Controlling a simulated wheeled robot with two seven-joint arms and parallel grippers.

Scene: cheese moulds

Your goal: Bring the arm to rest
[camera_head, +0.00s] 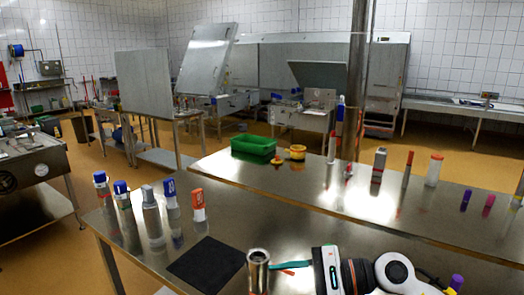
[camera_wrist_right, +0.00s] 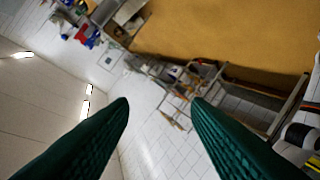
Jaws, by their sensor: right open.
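My right arm comes in along the bottom right of the head view. Its right gripper (camera_head: 290,266) points left over the near part of the steel table (camera_head: 225,220). In the right wrist view, the two dark green fingers (camera_wrist_right: 160,115) stand well apart with nothing between them. Past them I see only the floor, a tiled wall and distant equipment. My left gripper is not in view.
A steel cup (camera_head: 258,272) stands just left of the fingertips in the head view. A black mat (camera_head: 208,263) lies left of it. Several capped bottles (camera_head: 151,212) stand at the table's left. A green bin (camera_head: 254,145) sits farther back.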

